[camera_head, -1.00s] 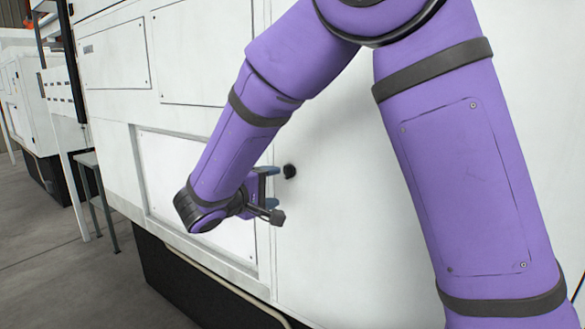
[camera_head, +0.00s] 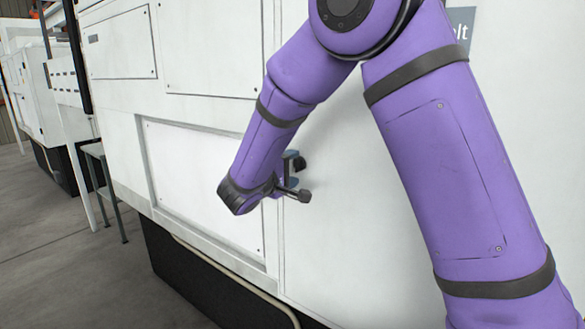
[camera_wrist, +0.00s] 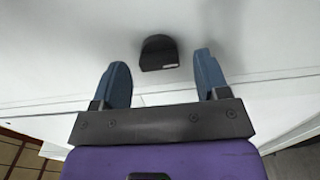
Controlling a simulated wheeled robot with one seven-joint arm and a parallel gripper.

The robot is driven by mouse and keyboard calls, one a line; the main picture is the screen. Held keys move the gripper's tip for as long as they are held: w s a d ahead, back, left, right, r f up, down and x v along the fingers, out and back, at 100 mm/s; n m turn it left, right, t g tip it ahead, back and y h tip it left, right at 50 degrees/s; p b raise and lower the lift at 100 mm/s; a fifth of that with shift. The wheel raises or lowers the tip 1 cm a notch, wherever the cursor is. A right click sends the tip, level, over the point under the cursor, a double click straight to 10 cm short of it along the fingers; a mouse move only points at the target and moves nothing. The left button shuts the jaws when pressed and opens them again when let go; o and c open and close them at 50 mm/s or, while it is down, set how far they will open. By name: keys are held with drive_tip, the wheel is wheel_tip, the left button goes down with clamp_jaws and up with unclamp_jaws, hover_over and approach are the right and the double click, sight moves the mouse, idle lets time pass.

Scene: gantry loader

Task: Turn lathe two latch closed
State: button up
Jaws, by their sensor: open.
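The latch is a small black knob (camera_wrist: 158,53) with a rounded top and a pale mark on its lower edge, on the white machine panel (camera_head: 345,220). In the wrist view it sits between and slightly beyond my two blue-grey fingertips, with clear space on both sides. In the head view the knob (camera_head: 299,163) shows as a dark spot at my fingers, partly covered by them. My gripper (camera_wrist: 160,75) is open and empty, facing the panel; it also shows in the head view (camera_head: 291,167). Whether the fingers reach around the knob's sides is hard to tell.
A recessed panel (camera_head: 190,185) with screws lies left of my gripper. A vertical seam runs near the latch. A grey stool or stand (camera_head: 105,190) and another white machine (camera_head: 25,95) are at the left. Grey floor (camera_head: 50,250) is free there.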

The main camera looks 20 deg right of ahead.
drive_tip(key=shift+w+d, duration=0.25)
drive_tip(key=shift+d, duration=0.1)
drive_tip(key=c, duration=0.9)
